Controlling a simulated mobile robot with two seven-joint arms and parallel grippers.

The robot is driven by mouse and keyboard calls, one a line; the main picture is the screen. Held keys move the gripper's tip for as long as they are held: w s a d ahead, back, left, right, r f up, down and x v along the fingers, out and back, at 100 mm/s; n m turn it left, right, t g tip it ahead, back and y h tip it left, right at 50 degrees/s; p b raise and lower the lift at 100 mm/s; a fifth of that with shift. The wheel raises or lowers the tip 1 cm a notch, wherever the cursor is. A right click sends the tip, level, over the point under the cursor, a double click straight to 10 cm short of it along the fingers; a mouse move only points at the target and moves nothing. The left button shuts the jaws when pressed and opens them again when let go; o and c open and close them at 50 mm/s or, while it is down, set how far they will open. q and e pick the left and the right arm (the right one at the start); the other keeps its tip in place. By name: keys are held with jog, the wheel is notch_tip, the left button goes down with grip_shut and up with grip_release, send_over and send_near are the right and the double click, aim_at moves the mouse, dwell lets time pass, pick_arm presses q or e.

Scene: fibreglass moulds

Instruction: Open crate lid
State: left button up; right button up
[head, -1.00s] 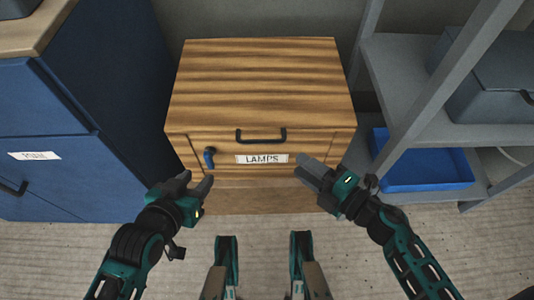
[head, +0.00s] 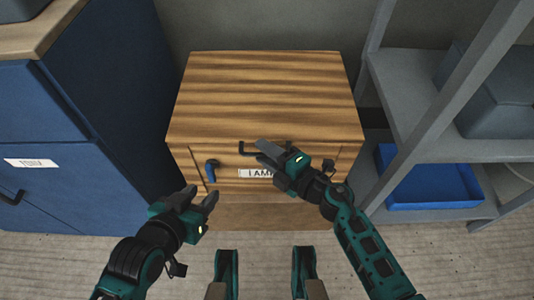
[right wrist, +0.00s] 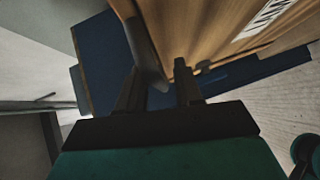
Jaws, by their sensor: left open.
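The wooden crate (head: 265,90) stands against the wall with its lid down. A black bar handle (head: 222,149) is on its upper front edge, partly hidden by my right gripper. A blue latch (head: 211,171) hangs on the front, left of the partly covered label (head: 250,173). My right gripper (head: 264,150) is at the handle. In the right wrist view its fingers (right wrist: 158,90) are apart, and the dark handle (right wrist: 146,50) appears between them, nearer the left finger; contact is unclear. My left gripper (head: 201,198) is open and empty, low in front of the crate's left side.
A blue cabinet (head: 85,130) stands close on the left. A grey shelf unit (head: 420,105) stands on the right, with a blue tray (head: 430,190) on its lower shelf. The floor in front of the crate (head: 400,255) is clear.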

jog(key=shift+c, duration=0.5)
grip_shut()
